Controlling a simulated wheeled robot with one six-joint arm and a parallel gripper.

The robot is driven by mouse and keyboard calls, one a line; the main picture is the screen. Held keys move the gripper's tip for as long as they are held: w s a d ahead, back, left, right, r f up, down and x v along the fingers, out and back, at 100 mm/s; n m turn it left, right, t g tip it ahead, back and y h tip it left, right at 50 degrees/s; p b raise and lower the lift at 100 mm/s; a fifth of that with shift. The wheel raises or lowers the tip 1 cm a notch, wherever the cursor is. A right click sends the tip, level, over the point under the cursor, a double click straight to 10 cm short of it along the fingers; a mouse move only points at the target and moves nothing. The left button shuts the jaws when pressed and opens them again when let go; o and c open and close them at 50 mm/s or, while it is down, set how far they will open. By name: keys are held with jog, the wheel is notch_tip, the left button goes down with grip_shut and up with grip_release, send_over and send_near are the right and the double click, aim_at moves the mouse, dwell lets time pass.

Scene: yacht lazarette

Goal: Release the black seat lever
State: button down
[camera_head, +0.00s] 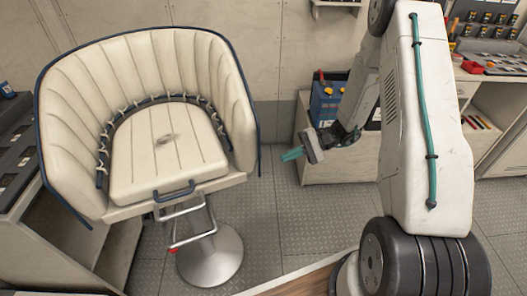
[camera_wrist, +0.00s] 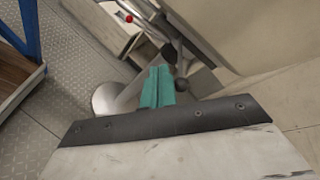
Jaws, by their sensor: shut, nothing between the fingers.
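The cream seat (camera_head: 160,150) stands at left in the head view on a round metal pedestal (camera_head: 212,255). In the wrist view, two small dark ball knobs show under the seat: a lower one (camera_wrist: 183,84) and an upper one (camera_wrist: 168,52), with metal rods near them. I cannot tell which belongs to the black seat lever; neither stands out in the head view. My gripper (camera_head: 286,156) is right of the seat, its teal fingers shut and empty, pointing left. In the wrist view, my gripper (camera_wrist: 157,72) appears close beside the knobs; whether it touches either is unclear.
A red-tipped lever (camera_head: 173,250) sits low under the seat front, its red knob also in the wrist view (camera_wrist: 128,18). A blue handle (camera_head: 174,191) is at the cushion's front. A blue battery-like box (camera_head: 326,103) stands behind my gripper. Metal floor (camera_head: 285,215) is open between.

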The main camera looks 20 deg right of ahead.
jog(key=w+d+f+t, duration=0.4)
jog(key=w+t, duration=0.3)
jog(key=w, duration=0.2)
jog(key=shift+d+f, duration=0.15)
jog(key=shift+f, duration=0.6)
jog(key=a, duration=0.9)
jog(key=shift+w+a, duration=0.25)
jog(key=shift+w, duration=0.2)
jog(key=shift+d+t, duration=0.1)
jog(key=shift+t, duration=0.2)
